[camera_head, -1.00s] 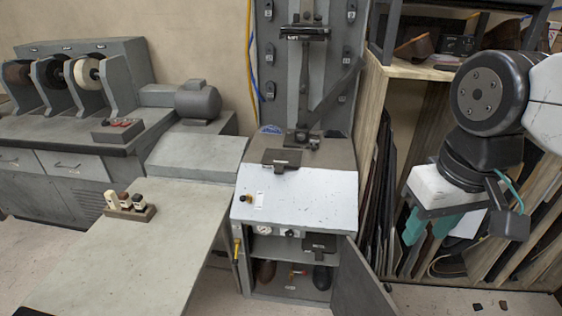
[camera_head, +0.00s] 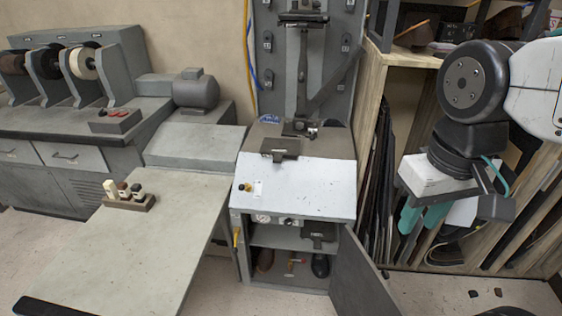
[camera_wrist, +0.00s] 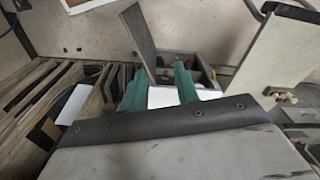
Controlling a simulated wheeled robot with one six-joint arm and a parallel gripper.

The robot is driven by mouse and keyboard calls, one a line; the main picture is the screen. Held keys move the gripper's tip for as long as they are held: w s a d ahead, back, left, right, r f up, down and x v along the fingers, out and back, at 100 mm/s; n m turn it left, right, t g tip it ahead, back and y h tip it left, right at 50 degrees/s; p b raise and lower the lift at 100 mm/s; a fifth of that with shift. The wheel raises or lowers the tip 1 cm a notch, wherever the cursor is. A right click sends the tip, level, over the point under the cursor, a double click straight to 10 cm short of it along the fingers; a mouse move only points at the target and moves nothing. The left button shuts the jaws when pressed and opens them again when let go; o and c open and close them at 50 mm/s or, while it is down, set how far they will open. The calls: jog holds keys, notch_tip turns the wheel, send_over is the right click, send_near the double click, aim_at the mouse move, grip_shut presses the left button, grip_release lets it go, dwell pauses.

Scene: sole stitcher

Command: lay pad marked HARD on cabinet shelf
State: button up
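A dark flat pad (camera_head: 280,147) lies on top of the cabinet, at the foot of the upright machine column. Another dark pad (camera_head: 318,232) is in the cabinet's upper compartment, at the right side of the shelf (camera_head: 275,240). I cannot read a mark on either, so I cannot tell which is HARD. The cabinet door (camera_head: 360,275) stands open to the right. My gripper (camera_head: 425,217), with teal fingers, hangs in front of the leather rack, right of the cabinet. In the wrist view its fingers (camera_wrist: 160,90) are apart, with no held object visible between them.
A grey table (camera_head: 150,235) with a small bottle holder (camera_head: 128,200) stands left of the cabinet. The wooden rack (camera_head: 375,90) with upright sheets is behind my gripper. Shoes (camera_head: 320,265) sit in the cabinet's lower compartment.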

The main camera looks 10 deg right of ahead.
jog(key=w+a+f+g, duration=0.2)
jog(key=w+f, duration=0.2)
jog(key=m+t, duration=1.4)
jog(key=m, duration=0.1)
send_near(279, 162)
jog(key=f, duration=0.3)
jog(key=s+f, duration=0.1)
jog(key=f, duration=0.3)
jog(key=s+a+f, duration=0.1)
jog(key=f, duration=0.2)
jog(key=shift+s+a+f, duration=0.1)
jog(key=shift+s+f, duration=0.1)
jog(key=shift+s, duration=0.05)
notch_tip(279, 162, up, 7)
jog(key=w+m+t+h, duration=0.1)
jog(key=w+m+t, duration=0.2)
jog(key=m+t, duration=0.1)
jog(key=shift+w+d+f, duration=0.2)
jog(key=shift+w, duration=1.35)
jog(key=shift+w+d+f, duration=0.15)
jog(key=shift+w+d, duration=0.1)
jog(key=shift+w, duration=1.35)
jog(key=shift+w+d+f, duration=0.2)
jog(key=shift+w, duration=1.35)
